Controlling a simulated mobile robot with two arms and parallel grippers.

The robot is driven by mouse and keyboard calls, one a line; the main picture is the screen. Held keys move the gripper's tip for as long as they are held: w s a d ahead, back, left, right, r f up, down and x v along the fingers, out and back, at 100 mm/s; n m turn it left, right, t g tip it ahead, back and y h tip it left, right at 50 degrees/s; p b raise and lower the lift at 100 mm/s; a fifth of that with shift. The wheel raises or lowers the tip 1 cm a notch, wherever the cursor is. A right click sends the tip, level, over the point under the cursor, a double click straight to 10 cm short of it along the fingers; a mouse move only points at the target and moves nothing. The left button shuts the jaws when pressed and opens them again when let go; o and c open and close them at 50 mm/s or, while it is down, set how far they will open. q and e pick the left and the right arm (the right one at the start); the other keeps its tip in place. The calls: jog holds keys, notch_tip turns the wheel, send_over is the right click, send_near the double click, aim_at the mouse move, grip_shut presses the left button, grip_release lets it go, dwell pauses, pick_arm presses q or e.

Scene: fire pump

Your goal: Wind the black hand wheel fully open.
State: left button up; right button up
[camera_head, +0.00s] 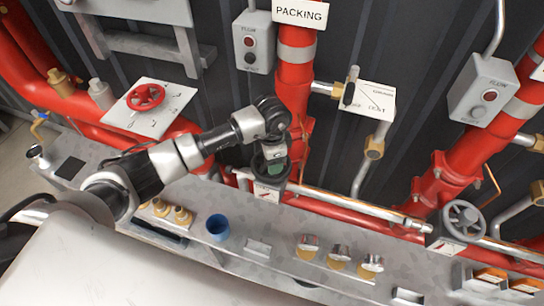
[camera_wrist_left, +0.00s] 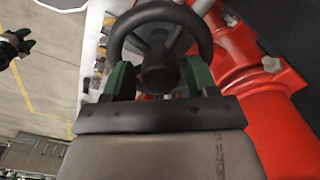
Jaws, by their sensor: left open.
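The black hand wheel (camera_wrist_left: 158,13) shows in the left wrist view, with its hub and spokes straight ahead of my left gripper (camera_wrist_left: 160,76). The two green fingers are open, one on each side of the hub, close to the lower part of the rim. I cannot tell whether they touch it. In the head view my left arm reaches from the left, and the gripper (camera_head: 273,168) is over the wheel (camera_head: 258,164), mostly hiding it, at the foot of the middle red pipe.
A similar grey-black wheel (camera_head: 463,218) is at the right on the pipe. A red wheel (camera_head: 145,97) is on a white plate at the left. Red pipes (camera_head: 295,90) rise behind.

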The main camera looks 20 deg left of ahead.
pick_arm(q)
jog(key=m+b, duration=0.1)
jog(key=m, duration=0.3)
jog(key=shift+f+m, duration=0.1)
jog(key=shift+m, duration=0.2)
jog(key=m+b, duration=0.1)
jog(key=m, duration=0.2)
jog(key=shift+m, duration=0.3)
jog(key=m+b, duration=0.2)
jog(key=m, duration=0.2)
jog(key=shift+b, duration=0.35)
jog(key=m+b, duration=0.1)
jog(key=m, duration=0.3)
jog(key=shift+a, duration=0.1)
jog(key=m+b, duration=0.4)
jog(key=m, duration=0.1)
jog(key=shift+f+m, duration=0.15)
jog(key=shift+m, duration=0.15)
jog(key=shift+m+b, duration=0.5)
jog(key=shift+m, duration=0.5)
jog(key=shift+s+r, duration=0.1)
jog(key=shift+r, duration=0.2)
